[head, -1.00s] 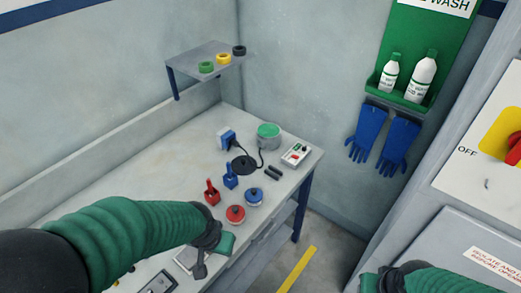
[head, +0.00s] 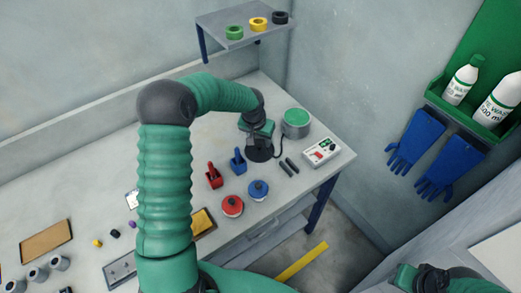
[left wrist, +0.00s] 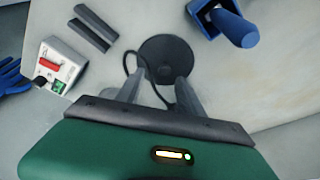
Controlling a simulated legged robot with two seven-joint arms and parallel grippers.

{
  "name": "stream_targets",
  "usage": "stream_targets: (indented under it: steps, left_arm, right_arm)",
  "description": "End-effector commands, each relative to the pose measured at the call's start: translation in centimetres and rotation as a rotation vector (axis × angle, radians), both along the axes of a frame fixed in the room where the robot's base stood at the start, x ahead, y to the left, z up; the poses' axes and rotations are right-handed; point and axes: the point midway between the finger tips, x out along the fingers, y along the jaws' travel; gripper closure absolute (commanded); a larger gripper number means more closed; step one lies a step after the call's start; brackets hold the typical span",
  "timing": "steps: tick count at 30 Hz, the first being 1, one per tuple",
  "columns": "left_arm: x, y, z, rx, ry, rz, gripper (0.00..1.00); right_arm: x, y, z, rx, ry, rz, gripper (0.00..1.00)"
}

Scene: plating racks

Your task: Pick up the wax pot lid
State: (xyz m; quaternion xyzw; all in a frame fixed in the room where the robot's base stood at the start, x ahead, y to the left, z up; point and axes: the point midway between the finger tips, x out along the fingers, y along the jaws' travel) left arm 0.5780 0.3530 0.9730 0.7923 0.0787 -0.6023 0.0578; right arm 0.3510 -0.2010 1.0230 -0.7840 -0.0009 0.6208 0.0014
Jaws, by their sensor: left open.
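A dark round disc with a small central knob, which looks like the wax pot lid (head: 259,154), lies flat on the bench. It also shows in the left wrist view (left wrist: 165,52). My left gripper (head: 258,143) is over it, with open fingers pointing down; in the left wrist view the fingers (left wrist: 165,86) reach toward the disc's near edge. I cannot tell whether they touch it. The grey pot with a green top (head: 296,123) stands just behind and to the right. My right gripper (head: 440,280) is at the bottom right, its jaws unclear.
A black cable (left wrist: 128,66) curves beside the disc. Two dark bars (head: 289,167) and a switch box (head: 322,152) lie to the right. Red (head: 214,176) and blue (head: 238,162) handled holders and red (head: 232,206) and blue (head: 258,190) round pots stand nearby.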

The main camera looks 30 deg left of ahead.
Motion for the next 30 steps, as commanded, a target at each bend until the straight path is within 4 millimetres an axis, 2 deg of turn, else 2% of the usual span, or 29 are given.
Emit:
stream_targets:
  steps: [9, 17, 27, 30]
  left_arm:
    - [0.9, 0.6, -4.7, -0.001, 0.001, 0.000, 0.55]
    - [1.1, 0.6, -5.3, 0.001, -0.001, 0.000, 0.55]
    - [1.1, 0.7, -5.3, 0.000, 0.000, 0.001, 0.98]
    - [1.1, 0.7, -5.3, 0.000, 0.000, 0.001, 1.00]
  right_arm:
    - [0.0, 0.0, 1.1, 0.000, -0.001, 0.000, 0.67]
    - [0.0, 0.0, 1.0, 0.000, 0.000, 0.000, 0.67]
    - [0.0, 0.0, 1.0, 0.000, 0.000, 0.000, 0.67]
    - [0.0, 0.0, 1.0, 0.000, 0.000, 0.000, 0.67]
